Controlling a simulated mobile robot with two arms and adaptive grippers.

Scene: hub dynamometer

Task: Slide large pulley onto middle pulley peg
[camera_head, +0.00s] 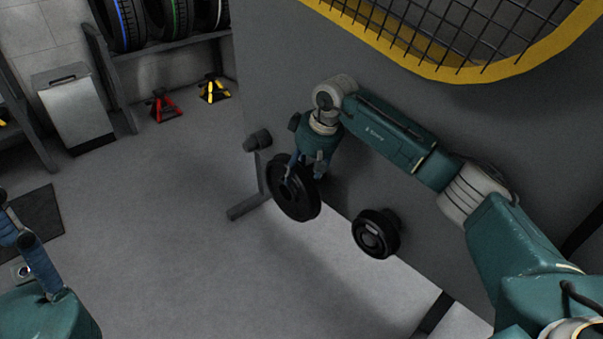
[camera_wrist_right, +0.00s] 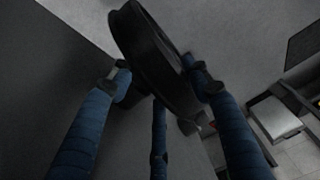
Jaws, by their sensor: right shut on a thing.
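The large pulley (camera_head: 291,197) is a black grooved disc, held upright and slightly tilted in front of the grey machine wall. My right gripper (camera_head: 303,170) is shut on its rim. In the right wrist view the pulley (camera_wrist_right: 157,62) sits between the blue fingers of that gripper (camera_wrist_right: 160,85). The middle peg is not visible; the pulley and gripper cover the wall between the other two mounts. I cannot tell whether the pulley touches a peg. My left gripper (camera_head: 22,240) shows only partly at the left edge, away from the pulley.
A small black cylinder (camera_head: 257,140) sticks out of the wall up-left of the pulley. A smaller black pulley (camera_head: 376,234) is mounted to the lower right. A dark foot bar (camera_head: 248,207) lies just left of the large pulley. A yellow-framed mesh (camera_head: 470,68) is above. Open floor lies left.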

